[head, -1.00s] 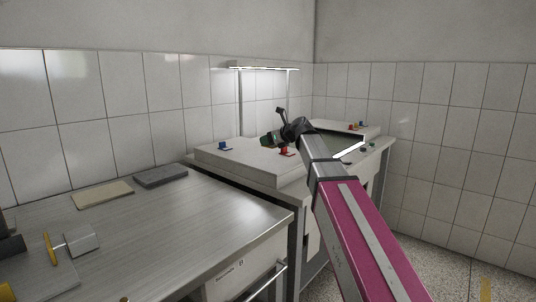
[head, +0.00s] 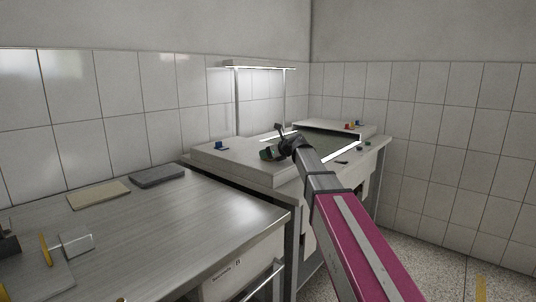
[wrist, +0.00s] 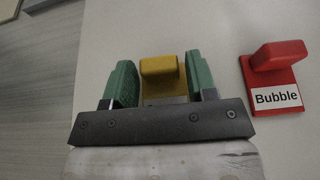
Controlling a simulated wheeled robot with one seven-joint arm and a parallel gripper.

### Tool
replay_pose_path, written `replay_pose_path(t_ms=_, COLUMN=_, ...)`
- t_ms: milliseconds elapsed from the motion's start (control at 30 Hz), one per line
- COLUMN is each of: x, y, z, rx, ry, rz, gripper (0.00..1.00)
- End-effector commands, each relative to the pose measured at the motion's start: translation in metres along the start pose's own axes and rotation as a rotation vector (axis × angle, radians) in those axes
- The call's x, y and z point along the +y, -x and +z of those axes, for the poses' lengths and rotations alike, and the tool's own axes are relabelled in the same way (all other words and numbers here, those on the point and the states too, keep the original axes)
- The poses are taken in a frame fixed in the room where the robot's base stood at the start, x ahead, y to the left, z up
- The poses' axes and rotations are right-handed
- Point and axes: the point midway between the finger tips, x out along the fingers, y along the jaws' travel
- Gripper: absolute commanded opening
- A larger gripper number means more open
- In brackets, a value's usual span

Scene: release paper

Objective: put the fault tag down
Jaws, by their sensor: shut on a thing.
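My gripper (head: 270,154) is low over the near end of the pale top of the machine (head: 222,160). In the wrist view a yellow tag (wrist: 160,68) with a raised grip sits between the green fingers, and my gripper is shut on it. Any lettering on this tag is hidden, so I cannot read which fault it names. I cannot tell whether its underside touches the surface. A red tag (wrist: 275,75) labelled "Bubble" lies just to the right of my gripper, apart from it.
A blue tag (head: 221,145) lies to the left on the same top. Several coloured tags (head: 352,125) are at the far side, beyond a dark recessed area (head: 335,139). A steel table (head: 170,225) with a beige pad (head: 98,194) and a grey pad (head: 157,177) stands front left.

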Motion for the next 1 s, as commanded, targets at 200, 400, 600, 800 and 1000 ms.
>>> replay_pose_path(t_ms=200, x=0.0, y=-0.001, z=-0.002, rx=0.0, ry=0.0, rz=0.0, gripper=0.29)
replay_pose_path(t_ms=400, x=0.0, y=-0.001, z=-0.002, rx=0.0, ry=0.0, rz=0.0, gripper=0.77)
replay_pose_path(t_ms=600, x=0.0, y=0.0, z=-0.001, rx=0.0, ry=0.0, rz=0.0, gripper=0.77)
replay_pose_path(t_ms=800, x=0.001, y=0.02, z=0.0, rx=0.0, ry=0.0, rz=-0.002, gripper=0.77)
replay_pose_path(t_ms=1000, x=0.001, y=0.061, z=-0.001, rx=0.0, ry=0.0, rz=-0.002, gripper=0.77)
